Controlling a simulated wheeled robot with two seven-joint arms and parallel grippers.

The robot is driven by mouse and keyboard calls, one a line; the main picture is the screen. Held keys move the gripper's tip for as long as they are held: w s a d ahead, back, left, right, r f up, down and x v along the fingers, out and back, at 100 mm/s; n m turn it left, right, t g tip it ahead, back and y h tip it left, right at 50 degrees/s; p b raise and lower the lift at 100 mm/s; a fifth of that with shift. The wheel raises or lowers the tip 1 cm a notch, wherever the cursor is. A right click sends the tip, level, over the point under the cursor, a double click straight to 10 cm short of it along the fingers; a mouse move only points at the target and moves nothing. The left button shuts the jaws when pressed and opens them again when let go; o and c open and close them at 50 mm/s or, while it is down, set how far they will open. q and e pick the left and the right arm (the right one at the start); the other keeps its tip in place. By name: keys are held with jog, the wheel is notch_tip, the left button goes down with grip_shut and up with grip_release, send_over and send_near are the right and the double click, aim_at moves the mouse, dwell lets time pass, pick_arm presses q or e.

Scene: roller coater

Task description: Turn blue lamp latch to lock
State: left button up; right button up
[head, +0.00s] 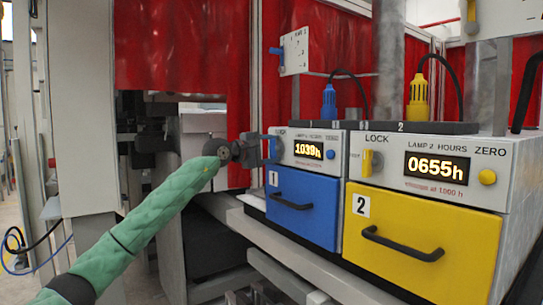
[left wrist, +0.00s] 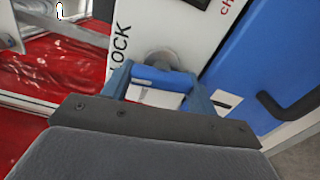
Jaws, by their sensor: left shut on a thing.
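The blue lamp unit (head: 303,202) has a blue drawer front marked 1 and a lit display of 1039h. Its blue latch (left wrist: 163,79) shows in the left wrist view, on a round grey pivot beside the word LOCK. My left gripper (head: 268,148) is at the left end of this unit's white panel, and it also shows in the left wrist view (left wrist: 158,90). Its two blue fingers are on either side of the latch and shut on it. In the head view the gripper largely hides the latch and the lettering there. My right gripper is not in view.
A yellow lamp unit (head: 423,240) marked 2 stands to the right, with a yellow latch (head: 368,162) and a yellow knob (head: 487,177). Black drawer handles stick out in front. Red curtains (head: 180,45) hang behind. A grey post (head: 80,110) stands at the left.

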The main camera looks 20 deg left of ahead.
pick_arm(q)
jog(key=shift+f+m+b, duration=0.1)
jog(key=shift+m+b, duration=0.25)
jog(key=shift+m, duration=0.35)
jog(key=o, duration=1)
jog(key=b+v, duration=0.1)
jog(key=v, duration=0.6)
jog(key=shift+s+a, duration=0.2)
jog(key=shift+s, duration=0.15)
